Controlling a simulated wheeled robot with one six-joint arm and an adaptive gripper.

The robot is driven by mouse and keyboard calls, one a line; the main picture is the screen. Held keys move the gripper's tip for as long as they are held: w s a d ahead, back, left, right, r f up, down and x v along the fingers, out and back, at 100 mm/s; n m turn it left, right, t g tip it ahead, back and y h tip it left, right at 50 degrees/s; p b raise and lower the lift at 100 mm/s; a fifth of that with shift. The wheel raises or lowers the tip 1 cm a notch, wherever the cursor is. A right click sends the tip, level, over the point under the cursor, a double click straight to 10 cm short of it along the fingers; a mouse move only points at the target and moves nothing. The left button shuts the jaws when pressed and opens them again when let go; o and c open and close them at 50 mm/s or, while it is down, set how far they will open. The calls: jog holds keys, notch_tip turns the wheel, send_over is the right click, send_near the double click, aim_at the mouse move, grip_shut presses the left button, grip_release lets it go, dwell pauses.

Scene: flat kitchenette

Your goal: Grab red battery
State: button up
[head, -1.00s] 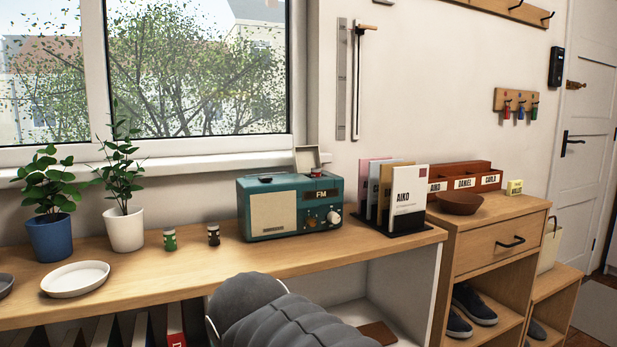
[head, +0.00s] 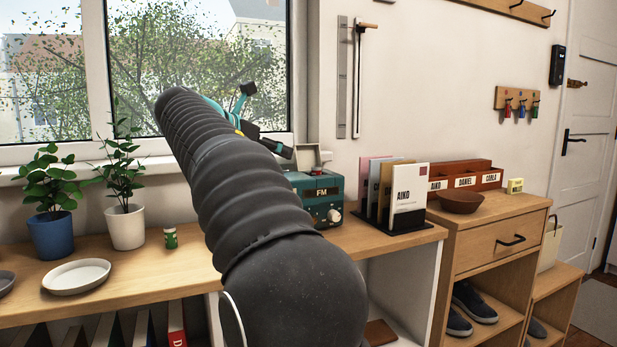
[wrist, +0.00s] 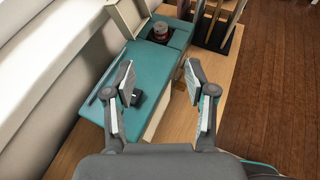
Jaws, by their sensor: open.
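The red battery (wrist: 160,31) stands in the open compartment at the far end of the teal radio (wrist: 142,70) in the wrist view. Its grey top and red side show. My gripper (wrist: 161,82) is open and empty above the radio's top, short of the compartment. It also shows in the head view (head: 265,120), raised in front of the window.
The compartment's raised lid (wrist: 128,16) stands beside the battery. A card rack (head: 398,226) is just right of the radio. A green battery (head: 170,238), potted plants (head: 126,228) and a plate (head: 76,278) are on the left.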

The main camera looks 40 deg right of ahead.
aim_at(313, 167)
jog(key=x, duration=1.3)
jog(key=shift+d+f, duration=0.15)
jog(key=shift+d, duration=0.15)
grip_shut()
